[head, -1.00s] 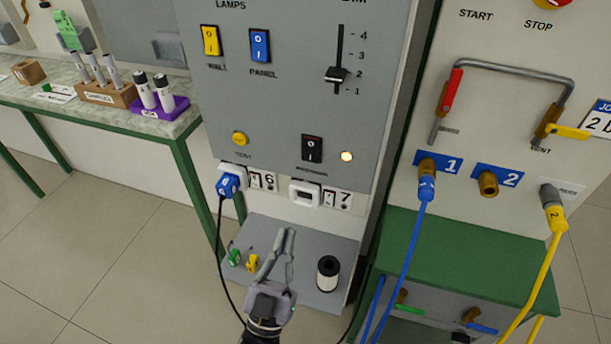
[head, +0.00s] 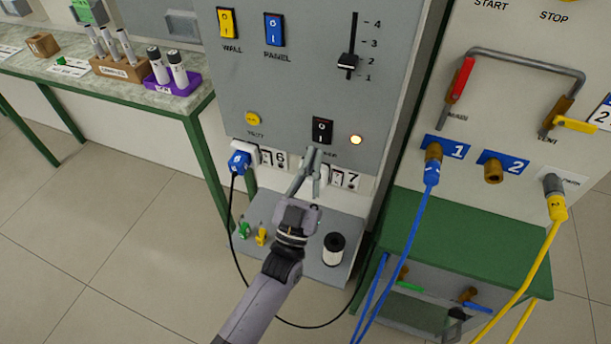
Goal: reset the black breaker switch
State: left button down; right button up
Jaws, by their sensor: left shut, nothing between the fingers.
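The black breaker switch (head: 322,130) is a small dark rocker low on the grey panel (head: 290,100), with a label under it that my gripper partly covers. The gripper hides part of the socket near number 7. My right gripper is not in view.
A blue plug (head: 240,162) sits in the socket by number 6. A yellow button (head: 253,118), yellow switch (head: 228,23), blue switch (head: 274,30) and slider (head: 348,62) are on the same panel. A black-and-white spool (head: 333,249) stands on the shelf below.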

pick_arm(q)
jog(key=shift+w+d+f, duration=0.1)
jog(key=shift+w+d, duration=0.2)
jog(key=shift+w, duration=0.55)
jog(key=f+b, duration=0.1)
jog(key=b, duration=0.3)
jog(key=shift+w+d+t, duration=0.1)
jog(key=shift+w+t, duration=0.25)
jog(key=shift+t, duration=0.05)
jog(key=shift+w+r, duration=0.1)
jog(key=shift+r, duration=0.2)
